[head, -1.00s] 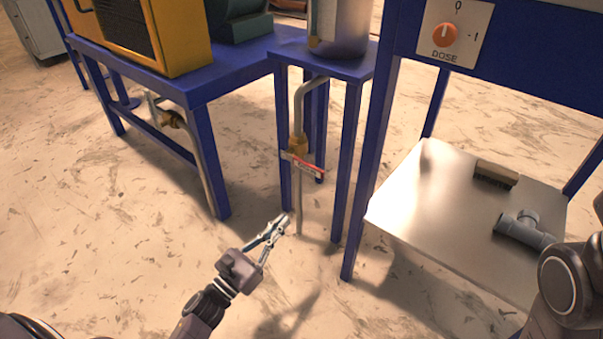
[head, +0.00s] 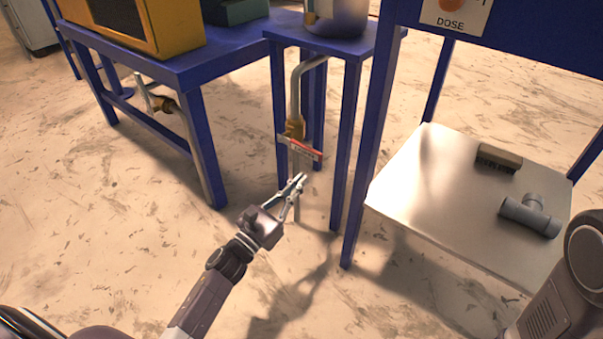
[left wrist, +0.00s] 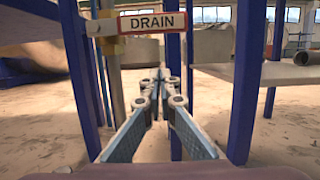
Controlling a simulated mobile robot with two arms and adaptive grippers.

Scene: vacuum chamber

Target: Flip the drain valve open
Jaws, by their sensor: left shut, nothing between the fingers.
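The drain valve is a brass body (head: 294,129) on a grey pipe that comes down from under the small blue stand. Its handle (head: 305,149), red with a pale label, sticks out roughly level toward the right. In the left wrist view the handle (left wrist: 152,22) reads DRAIN and lies across the top, above my fingers. My left gripper (head: 301,178) is shut and empty, just below the handle, in front of the lower pipe; I see a gap between the fingertips and the handle. My right gripper is out of view; only part of my right arm shows at lower right.
The blue stand (head: 338,47) has legs close around the pipe. A metal shelf (head: 410,200) to the right holds a grey pipe tee (head: 531,214) and a brush (head: 499,158). A blue table (head: 190,68) with a yellow machine stands left. The floor in front is clear.

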